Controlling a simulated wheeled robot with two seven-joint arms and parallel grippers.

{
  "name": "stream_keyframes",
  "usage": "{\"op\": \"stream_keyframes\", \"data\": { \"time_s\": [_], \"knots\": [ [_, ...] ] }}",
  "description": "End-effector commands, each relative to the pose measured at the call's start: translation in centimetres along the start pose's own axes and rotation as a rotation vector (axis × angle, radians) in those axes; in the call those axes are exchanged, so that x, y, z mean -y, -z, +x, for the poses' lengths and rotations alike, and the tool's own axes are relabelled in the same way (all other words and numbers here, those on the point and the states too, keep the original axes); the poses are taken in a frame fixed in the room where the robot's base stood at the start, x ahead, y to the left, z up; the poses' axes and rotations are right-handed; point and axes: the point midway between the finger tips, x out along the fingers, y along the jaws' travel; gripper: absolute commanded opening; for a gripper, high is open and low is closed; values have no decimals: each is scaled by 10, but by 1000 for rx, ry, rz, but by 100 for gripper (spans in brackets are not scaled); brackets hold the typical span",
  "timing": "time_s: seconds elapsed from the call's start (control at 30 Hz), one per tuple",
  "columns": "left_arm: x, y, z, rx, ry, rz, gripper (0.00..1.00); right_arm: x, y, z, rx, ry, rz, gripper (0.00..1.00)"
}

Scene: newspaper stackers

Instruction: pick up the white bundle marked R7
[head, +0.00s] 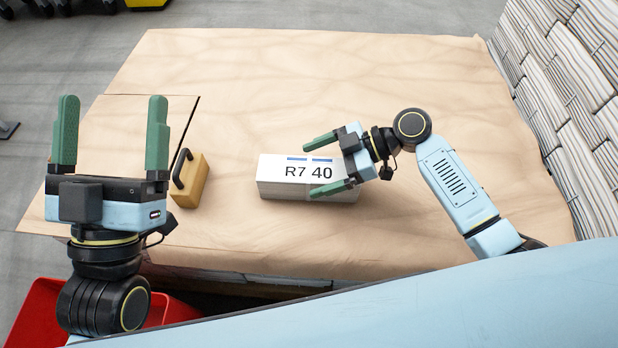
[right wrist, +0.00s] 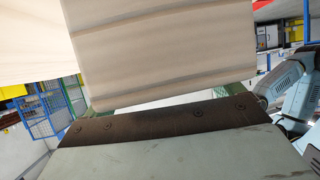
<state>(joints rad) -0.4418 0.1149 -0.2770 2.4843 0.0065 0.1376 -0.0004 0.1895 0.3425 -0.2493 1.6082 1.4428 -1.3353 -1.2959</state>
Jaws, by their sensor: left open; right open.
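The white bundle (head: 272,171) marked "R7 40" lies on the brown paper-covered surface near the middle of the head view. My right gripper (head: 310,169) is open at its right end, one finger beyond the far edge and the other over the near edge. Whether the fingers touch it or reach below its top, I cannot tell. In the right wrist view a pale layered block (right wrist: 165,55) fills the space ahead of the gripper, and the green fingers are mostly hidden. My left gripper (head: 114,98) is open and empty, well left of the bundle.
A tan block with a black handle (head: 195,187) stands left of the bundle. Stacked newspapers (head: 565,100) line the right side. A red bin (head: 35,312) sits at the lower left. The brown surface (head: 300,80) behind the bundle is clear.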

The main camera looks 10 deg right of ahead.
Motion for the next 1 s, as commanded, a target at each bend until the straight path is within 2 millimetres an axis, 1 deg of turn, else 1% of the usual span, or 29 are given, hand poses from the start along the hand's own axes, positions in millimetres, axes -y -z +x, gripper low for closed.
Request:
{"op": "stream_keyframes", "data": {
  "time_s": [0.13,0.77,0.8,0.9,0.93,0.97,1.0],
  "knots": [
    [0,0,0,1,0,0,87,0,0,0,0,0,0,92],
    [0,0,0,3,0,0,87,0,0,0,0,0,-1,10],
    [0,0,0,3,0,0,87,0,0,0,1,0,-1,8],
    [0,0,0,4,1,0,87,0,0,0,1,0,-1,8],
    [0,0,0,4,1,0,87,-1,2,-1,-5,-2,-5,8],
    [0,0,0,4,1,0,87,-1,2,-1,-5,-2,-5,6],
    [0,0,0,4,1,0,87,-1,2,-1,-4,-2,-4,0]
  ]
}}
